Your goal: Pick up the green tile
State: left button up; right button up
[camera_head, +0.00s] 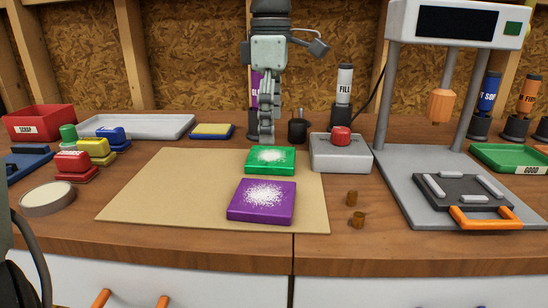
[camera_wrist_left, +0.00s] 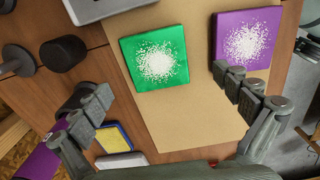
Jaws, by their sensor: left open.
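The green tile (camera_head: 284,167) lies flat on a tan mat (camera_head: 150,195), with a speckled white patch on its top. It also shows in the left wrist view (camera_wrist_left: 130,48), ahead of the fingers. My left gripper (camera_head: 267,138) is upright at the tile's back edge, fingers pointing down. In the left wrist view the left gripper (camera_wrist_left: 163,86) is open and empty, its fingers spread apart. Whether it touches the tile I cannot tell. A purple tile (camera_head: 240,212) with a similar white patch lies in front of the green one. My right gripper is not in view.
A grey box with a red button (camera_head: 341,139) stands right of the green tile. Behind are a black pot (camera_head: 298,131) and a yellow-blue pad (camera_head: 211,131). A grey press (camera_head: 390,185) stands right, colored stamps (camera_head: 72,162) left. The mat's left part is clear.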

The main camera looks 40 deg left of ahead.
aim_at(271, 155)
pick_arm(q)
jog(key=f, duration=0.5)
jog(key=shift+w+a, duration=0.15)
jog(key=shift+w, duration=0.05)
jog(key=shift+r, duration=0.1)
jog(key=c, duration=1.3)
